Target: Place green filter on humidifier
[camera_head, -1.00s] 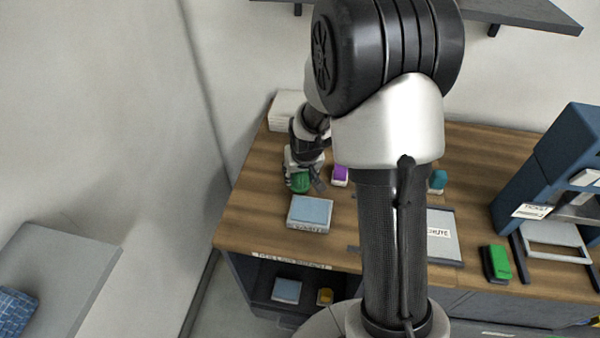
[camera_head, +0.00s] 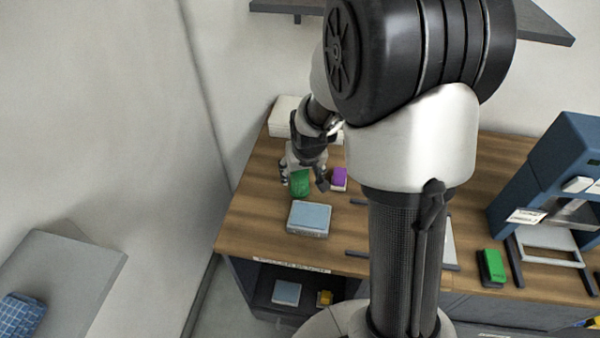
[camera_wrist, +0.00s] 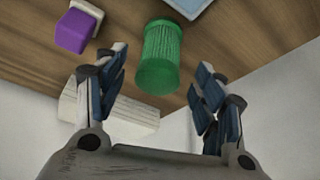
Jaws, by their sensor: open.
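The green filter (camera_head: 299,184) is a ribbed cylinder on the left part of the wooden desk. It also shows in the wrist view (camera_wrist: 160,55). My gripper (camera_head: 303,186) is open at the filter, with one finger on each side. In the wrist view, the filter lies between my two spread fingers (camera_wrist: 160,68), with gaps visible on both sides. No grip on it shows. A white slatted box (camera_head: 285,120) stands at the back left of the desk, behind my gripper. I cannot tell which thing is the humidifier.
A purple block (camera_head: 339,179) stands close to the right of my gripper. A pale blue-topped box (camera_head: 309,219) lies in front of the filter. A green and black block (camera_head: 492,267) and a blue rack (camera_head: 555,170) are at the right. A grey shelf hangs above.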

